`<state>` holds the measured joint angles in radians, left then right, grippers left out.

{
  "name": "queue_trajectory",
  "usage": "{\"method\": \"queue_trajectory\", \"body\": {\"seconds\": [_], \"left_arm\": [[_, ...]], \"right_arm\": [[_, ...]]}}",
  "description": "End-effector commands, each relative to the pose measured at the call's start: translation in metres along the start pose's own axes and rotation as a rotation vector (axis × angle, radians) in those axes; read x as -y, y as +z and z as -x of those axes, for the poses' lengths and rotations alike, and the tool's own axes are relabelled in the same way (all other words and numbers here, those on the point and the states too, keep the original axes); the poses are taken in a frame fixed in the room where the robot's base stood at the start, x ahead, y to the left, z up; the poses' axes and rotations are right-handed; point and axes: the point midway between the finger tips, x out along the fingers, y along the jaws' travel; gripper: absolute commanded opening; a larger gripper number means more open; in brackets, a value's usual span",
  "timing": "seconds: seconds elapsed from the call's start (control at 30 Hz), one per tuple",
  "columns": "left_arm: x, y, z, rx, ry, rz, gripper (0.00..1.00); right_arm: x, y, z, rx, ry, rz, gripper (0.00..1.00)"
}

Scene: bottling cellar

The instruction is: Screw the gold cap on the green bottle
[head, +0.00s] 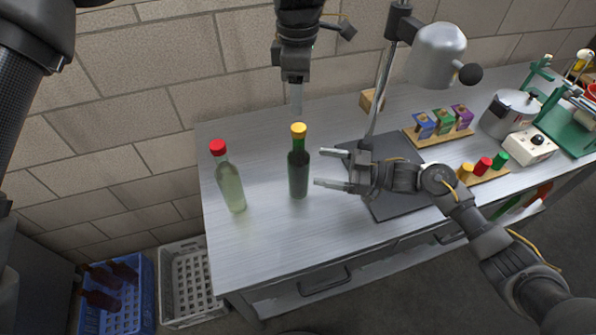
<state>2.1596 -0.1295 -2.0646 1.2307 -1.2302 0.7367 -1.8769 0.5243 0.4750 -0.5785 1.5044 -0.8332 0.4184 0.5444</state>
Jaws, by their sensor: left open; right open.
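The dark green bottle (299,176) stands upright on the metal bench. The gold cap (299,130) sits on top of its neck; I cannot tell how tightly it is seated. My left gripper (297,100) is open just above the cap, pointing down, its fingers seen nearly edge-on. My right gripper (330,168) is open to the right of the bottle. Its two fingers point left towards the bottle's body, and a small gap seems to separate them from the glass.
A pale bottle with a red cap (230,182) stands to the left. A dark mat (400,208) lies under my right gripper. A lamp (436,54) rises behind it. Coloured caps (483,166), small boxes (443,121) and a pot (509,112) stand right. Crates (188,284) are on the floor.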

Motion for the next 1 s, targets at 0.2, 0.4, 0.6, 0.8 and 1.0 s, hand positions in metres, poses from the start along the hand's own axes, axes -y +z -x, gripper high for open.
{"method": "queue_trajectory", "body": {"seconds": [0.2,0.4,0.6,0.8,1.0], "left_arm": [[0.000,0.001,0.000,0.000,0.000,-0.003,0.49],[0.000,0.002,0.000,0.000,0.000,-0.003,0.49],[0.000,0.002,0.000,0.000,0.000,-0.004,0.49],[0.000,0.002,0.000,0.000,0.000,-0.003,0.49],[0.000,0.002,0.000,0.000,0.000,-0.003,0.49]], "right_arm": [[0.000,-0.001,-0.038,-0.001,0.000,0.000,0.79],[0.000,-0.001,-0.069,-0.001,0.001,0.001,0.79],[0.000,0.000,-0.087,0.001,0.002,0.000,0.79],[0.000,0.000,-0.092,0.001,0.003,0.000,0.79],[0.000,0.000,-0.092,0.001,0.003,0.001,0.79]]}}
